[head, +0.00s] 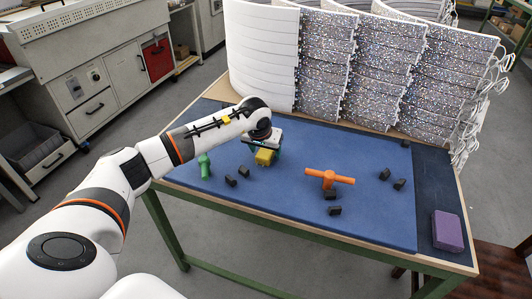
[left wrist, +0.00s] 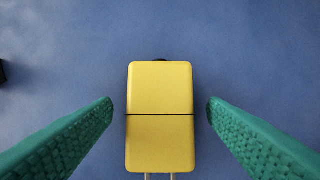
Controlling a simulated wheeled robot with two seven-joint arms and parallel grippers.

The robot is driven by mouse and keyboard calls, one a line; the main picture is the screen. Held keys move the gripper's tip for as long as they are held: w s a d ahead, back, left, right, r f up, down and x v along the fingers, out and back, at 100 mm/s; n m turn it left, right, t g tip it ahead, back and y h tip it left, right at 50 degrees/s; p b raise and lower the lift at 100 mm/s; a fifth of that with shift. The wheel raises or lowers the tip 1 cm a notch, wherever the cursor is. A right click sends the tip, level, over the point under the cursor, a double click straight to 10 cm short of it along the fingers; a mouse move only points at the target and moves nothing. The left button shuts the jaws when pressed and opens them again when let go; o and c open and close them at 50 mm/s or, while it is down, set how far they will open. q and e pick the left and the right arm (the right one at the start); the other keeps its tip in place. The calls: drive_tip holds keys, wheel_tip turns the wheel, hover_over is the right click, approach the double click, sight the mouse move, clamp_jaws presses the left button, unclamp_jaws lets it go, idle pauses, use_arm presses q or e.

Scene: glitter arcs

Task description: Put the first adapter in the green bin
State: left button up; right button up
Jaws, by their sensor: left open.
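A yellow block with two pale prongs, which looks like the adapter (head: 265,157), lies on the blue mat under my left gripper. In the left wrist view the yellow adapter (left wrist: 160,130) sits between the two green fingers, with a dark seam across it and its prongs toward the bottom edge. My left gripper (left wrist: 160,104) is open, with a gap showing between each finger and the adapter. In the head view my left gripper (head: 265,149) is partly hidden by its own wrist. I cannot make out a green bin. My right gripper is out of view.
A green piece (head: 204,165) stands left on the mat (head: 290,205). An orange T-shaped piece (head: 329,179) stands right of centre. Several small black blocks (head: 334,210) are scattered about. A purple block (head: 447,230) lies at the right. Glittery curved panels (head: 370,70) line the back.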

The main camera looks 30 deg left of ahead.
use_arm(q)
drive_tip(key=shift+f, duration=0.2)
drive_tip(key=shift+r, duration=0.1)
drive_tip(key=c, duration=1.2)
